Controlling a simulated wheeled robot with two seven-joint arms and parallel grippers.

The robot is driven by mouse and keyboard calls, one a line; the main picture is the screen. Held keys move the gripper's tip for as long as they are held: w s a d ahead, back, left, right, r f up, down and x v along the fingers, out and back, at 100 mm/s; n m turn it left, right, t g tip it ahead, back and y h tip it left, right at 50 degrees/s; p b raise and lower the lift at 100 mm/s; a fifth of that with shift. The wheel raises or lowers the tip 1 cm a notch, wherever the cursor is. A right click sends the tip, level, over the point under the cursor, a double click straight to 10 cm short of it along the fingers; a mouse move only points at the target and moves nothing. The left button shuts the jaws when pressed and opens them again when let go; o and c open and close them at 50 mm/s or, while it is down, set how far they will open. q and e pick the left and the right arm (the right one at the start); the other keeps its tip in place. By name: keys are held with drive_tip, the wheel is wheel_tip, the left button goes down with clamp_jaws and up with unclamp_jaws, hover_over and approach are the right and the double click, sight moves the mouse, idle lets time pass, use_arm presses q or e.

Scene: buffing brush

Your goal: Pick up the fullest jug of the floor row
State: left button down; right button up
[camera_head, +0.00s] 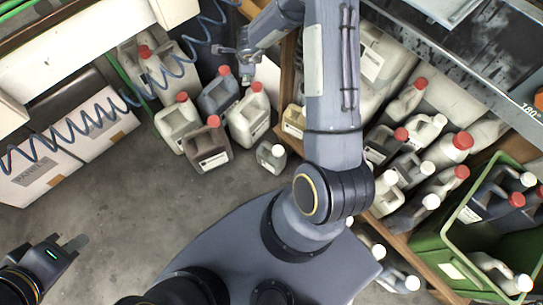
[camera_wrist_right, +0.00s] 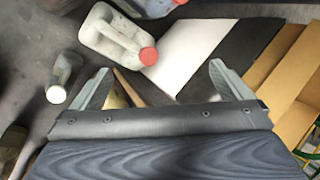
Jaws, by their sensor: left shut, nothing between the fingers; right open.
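Several jugs stand on the floor: a white one (camera_head: 178,122), a brown-grey one (camera_head: 208,148), a blue-grey one (camera_head: 219,95) and another white one (camera_head: 249,120), all red-capped, plus a small grey white-capped one (camera_head: 271,157). Their fill levels are too small to tell. My right gripper (camera_head: 236,54) is open and empty, above and behind this group. In the right wrist view its fingers (camera_wrist_right: 163,86) are spread, with a pale red-capped jug (camera_wrist_right: 117,38) beyond them, apart. My left gripper (camera_head: 76,243) is shut and empty at lower left, far from the jugs.
More jugs fill a wooden shelf (camera_head: 398,240) and a green crate (camera_head: 455,262) at right. Cardboard boxes (camera_head: 62,160) stand at left. A coiled blue hose (camera_head: 120,98) hangs across the upper left. Grey floor (camera_head: 130,200) is clear in front of the jugs.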

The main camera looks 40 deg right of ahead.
sight(267, 144)
drive_tip(key=s+f+m+g+b, duration=0.2)
drive_tip(key=s+f, duration=0.2)
drive_tip(key=f, duration=0.6)
drive_tip(key=s+a+f+m+g+b, duration=0.1)
drive_tip(key=s+f, duration=0.4)
drive_tip(key=f, duration=0.6)
drive_tip(key=s+a+f+m+g+b, duration=0.1)
drive_tip(key=s+f+m+g+b, duration=0.2)
drive_tip(key=f, duration=0.7)
drive_tip(key=shift+s+a+f+g+b, duration=0.1)
drive_tip(key=shift+s+f+g+b, duration=0.15)
drive_tip(key=shift+s+g, duration=0.35)
drive_tip(key=shift+s+a+f+g+b, duration=0.15)
drive_tip(key=shift+s+g+b, duration=0.1)
drive_tip(key=shift+s+g, duration=0.35)
drive_tip(key=b+x, duration=0.1)
drive_tip(key=x, duration=0.2)
drive_tip(key=b+x, duration=0.1)
drive_tip(key=x, duration=0.1)
drive_tip(key=shift+s+a+f+b, duration=0.15)
drive_tip(key=shift+s+a+b, duration=0.1)
drive_tip(key=shift+s+b, duration=0.05)
use_arm(q)
wheel_tip(267, 144, down, 12)
drive_tip(key=shift+d+r, duration=0.1)
drive_tip(key=shift+r, duration=0.05)
use_arm(e)
drive_tip(key=c, duration=2.1)
